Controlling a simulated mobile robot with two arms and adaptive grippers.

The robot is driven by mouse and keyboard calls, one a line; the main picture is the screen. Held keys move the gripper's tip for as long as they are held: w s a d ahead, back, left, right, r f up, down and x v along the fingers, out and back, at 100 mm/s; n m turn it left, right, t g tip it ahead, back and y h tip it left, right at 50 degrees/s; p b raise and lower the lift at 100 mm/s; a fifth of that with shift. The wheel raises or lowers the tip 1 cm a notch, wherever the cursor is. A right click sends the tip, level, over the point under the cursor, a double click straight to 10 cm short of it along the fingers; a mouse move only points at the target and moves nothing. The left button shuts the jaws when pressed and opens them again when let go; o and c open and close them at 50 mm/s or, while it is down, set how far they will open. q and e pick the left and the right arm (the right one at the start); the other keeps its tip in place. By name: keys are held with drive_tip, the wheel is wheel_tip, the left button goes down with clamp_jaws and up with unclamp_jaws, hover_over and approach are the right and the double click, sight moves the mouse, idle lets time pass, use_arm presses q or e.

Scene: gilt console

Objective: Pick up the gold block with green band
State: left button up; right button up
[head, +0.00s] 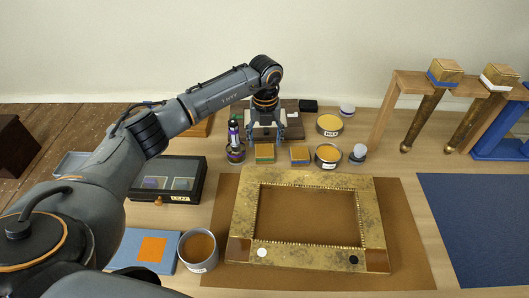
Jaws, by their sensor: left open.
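The gold block with green band (264,153) sits on the table at the back middle, its gold top and green front showing. My left gripper (266,138) points down, open, its fingers spread to either side just behind or above this block. I cannot tell how high the fingertips are, and they do not visibly touch it. A similar gold block with a blue band (300,155) stands just to the right. My right gripper is not in view.
A purple-and-green bottle (234,138) stands close left of the gripper. Tins (328,155) and (329,125) stand to the right. A gilt frame (240,215) lies in front on a brown mat (410,255). A black display box (195,170) is at the left.

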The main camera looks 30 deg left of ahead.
sight(264, 150)
use_arm(q)
drive_tip(key=f, duration=0.2)
drive_tip(key=f+p, duration=0.1)
drive_tip(key=shift+s+f, duration=0.3)
drive_tip(key=shift+f, duration=0.4)
drive_tip(key=shift+w+f, duration=0.1)
drive_tip(key=shift+f, duration=0.1)
drive_tip(key=c, duration=0.9)
drive_tip(key=shift+r, duration=0.15)
